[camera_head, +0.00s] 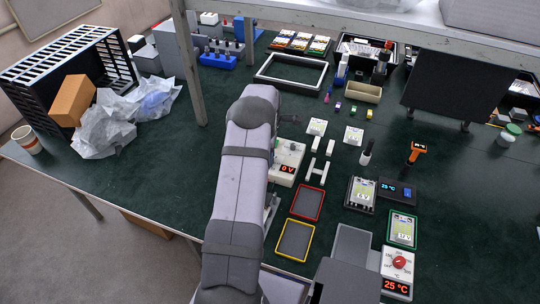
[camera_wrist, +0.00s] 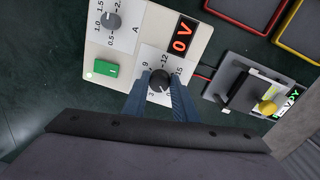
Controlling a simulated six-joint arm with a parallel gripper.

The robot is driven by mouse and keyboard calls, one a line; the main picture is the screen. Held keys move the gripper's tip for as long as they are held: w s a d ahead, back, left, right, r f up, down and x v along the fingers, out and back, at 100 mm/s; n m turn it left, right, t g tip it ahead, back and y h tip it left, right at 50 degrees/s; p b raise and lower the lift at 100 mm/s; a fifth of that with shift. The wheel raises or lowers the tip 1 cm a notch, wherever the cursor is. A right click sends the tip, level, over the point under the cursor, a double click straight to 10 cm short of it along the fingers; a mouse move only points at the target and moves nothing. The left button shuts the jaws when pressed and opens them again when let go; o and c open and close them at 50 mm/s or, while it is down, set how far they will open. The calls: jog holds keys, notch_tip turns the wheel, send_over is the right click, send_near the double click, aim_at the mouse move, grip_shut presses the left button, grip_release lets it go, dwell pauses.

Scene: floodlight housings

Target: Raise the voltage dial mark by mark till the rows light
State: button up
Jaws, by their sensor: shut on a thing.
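The white power supply (camera_wrist: 140,50) sits on the dark green bench, and its lit red display (camera_wrist: 182,33) reads 0 V. The dark round voltage dial (camera_wrist: 159,81) is on its front face, with 9, 12 and 15 printed around it; the lower marks are partly hidden. My gripper (camera_wrist: 160,92) is shut on the voltage dial, with one blue finger on each side. The supply also shows in the head view (camera_head: 289,153), partly covered by my arm, which hides the gripper there. A grey fixture (camera_wrist: 232,78) with a yellow knob stands right of the supply; no lit rows are discernible.
A second dial (camera_wrist: 111,21), marked A, and a green switch (camera_wrist: 105,68) are on the supply. Red (camera_head: 320,190) and yellow (camera_head: 311,240) framed trays lie nearby. A module labelled 6 V (camera_head: 351,205) lies farther right.

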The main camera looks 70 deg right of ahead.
jog(key=m+b, duration=0.1)
jog(key=m, duration=0.4)
jog(key=shift+m, duration=0.3)
jog(key=m+b, duration=0.1)
jog(key=m, duration=0.4)
jog(key=shift+w+g, duration=0.1)
jog(key=shift+g, duration=0.2)
jog(key=shift+r, duration=0.1)
jog(key=o, duration=1)
jog(key=shift+a, duration=0.1)
jog(key=shift+o, duration=0.2)
